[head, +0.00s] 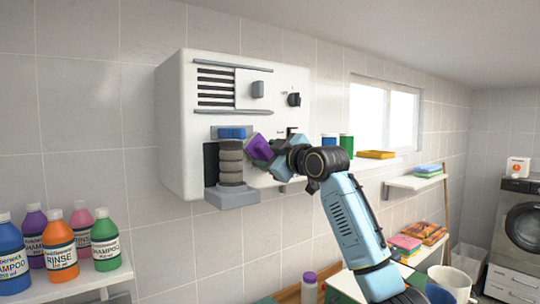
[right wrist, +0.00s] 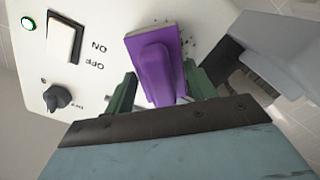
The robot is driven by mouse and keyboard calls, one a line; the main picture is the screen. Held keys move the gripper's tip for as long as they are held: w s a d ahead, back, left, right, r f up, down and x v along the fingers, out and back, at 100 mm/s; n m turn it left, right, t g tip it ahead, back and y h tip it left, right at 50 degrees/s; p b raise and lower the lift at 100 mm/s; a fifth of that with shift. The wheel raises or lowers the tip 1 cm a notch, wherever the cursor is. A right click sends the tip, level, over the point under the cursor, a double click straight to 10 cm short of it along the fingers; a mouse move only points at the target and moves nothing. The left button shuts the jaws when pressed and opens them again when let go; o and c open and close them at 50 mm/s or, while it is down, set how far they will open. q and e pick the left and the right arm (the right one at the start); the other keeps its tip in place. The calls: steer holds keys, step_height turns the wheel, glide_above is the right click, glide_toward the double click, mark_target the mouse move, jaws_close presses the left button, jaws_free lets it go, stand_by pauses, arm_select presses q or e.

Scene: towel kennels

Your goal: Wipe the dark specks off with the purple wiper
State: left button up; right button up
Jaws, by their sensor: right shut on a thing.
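The purple wiper (head: 259,147) is in my right gripper (head: 281,151), beside the front of a white wall unit (head: 172,130). In the right wrist view the gripper (right wrist: 160,95) has its two green fingers on either side of the purple wiper (right wrist: 158,65). The wiper's head lies against or very close to the white panel (right wrist: 100,60); contact cannot be told. Dark specks (right wrist: 187,42) show on the panel just right of the wiper's head. Any specks under the wiper are hidden. My left gripper is not in view.
A grey ribbed column (head: 231,165) on a bracket stands left of the gripper. The panel has a knob (right wrist: 57,97) and a rocker switch (right wrist: 65,35). Shampoo and rinse bottles (head: 60,245) stand on a shelf at lower left. A shelf (head: 413,182) with towels is on the right.

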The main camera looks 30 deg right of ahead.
steer(key=shift+w, duration=0.5)
